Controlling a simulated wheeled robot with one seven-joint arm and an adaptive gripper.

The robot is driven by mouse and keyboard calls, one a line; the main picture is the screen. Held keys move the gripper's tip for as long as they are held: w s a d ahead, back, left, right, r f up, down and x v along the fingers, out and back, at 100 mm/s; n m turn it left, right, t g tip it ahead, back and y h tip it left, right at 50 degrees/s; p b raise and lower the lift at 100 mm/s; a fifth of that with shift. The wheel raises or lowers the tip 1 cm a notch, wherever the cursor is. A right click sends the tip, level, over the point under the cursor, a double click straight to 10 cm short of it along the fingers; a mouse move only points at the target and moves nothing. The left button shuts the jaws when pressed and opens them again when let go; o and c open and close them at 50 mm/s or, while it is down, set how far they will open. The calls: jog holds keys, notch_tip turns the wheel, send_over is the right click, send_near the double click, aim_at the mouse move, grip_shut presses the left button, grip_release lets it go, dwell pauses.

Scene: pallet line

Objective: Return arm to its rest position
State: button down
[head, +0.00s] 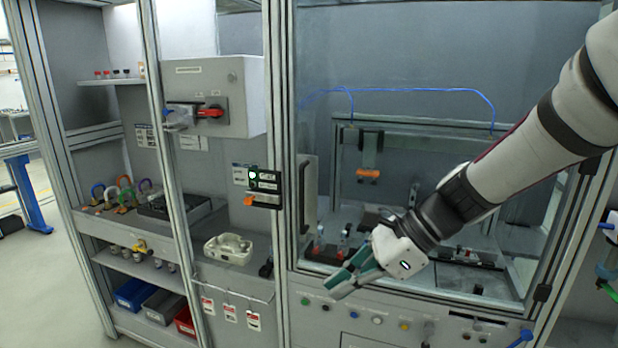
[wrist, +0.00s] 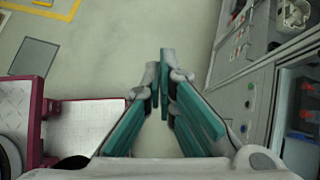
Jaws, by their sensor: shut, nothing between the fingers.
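My gripper (head: 345,284) shows in the head view at the lower middle, in front of the glazed cabinet (head: 297,140). Its teal-lined fingers are shut with nothing between them. The arm reaches in from the upper right and the fingers point down and to the left. In the wrist view the gripper (wrist: 162,90) has its fingertips together over bare floor (wrist: 120,40), with the machine's front panel off to the right.
The control panel with buttons (head: 376,320) lies below the cabinet window. A grey switch box (head: 240,90) with a red handle is at left. Shelves hold coloured padlocks (head: 125,190), a pale tray (head: 228,248) and bins (head: 160,305).

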jog(key=s+d+r+n+t+h, duration=0.2)
jog(key=s+d+r+n+h, duration=0.1)
jog(key=s+d+n, duration=0.3)
jog(key=s+d+r+n+t+h, duration=0.2)
jog(key=s+d+r+n+h, duration=0.2)
jog(key=s+d+n, duration=0.3)
jog(key=s+n+h, duration=0.1)
jog(key=s+n, duration=0.2)
jog(key=n, duration=0.2)
jog(key=shift+d+n+t+h, duration=0.25)
jog(key=shift+n+t+h, duration=0.05)
jog(key=shift+t+h, duration=0.1)
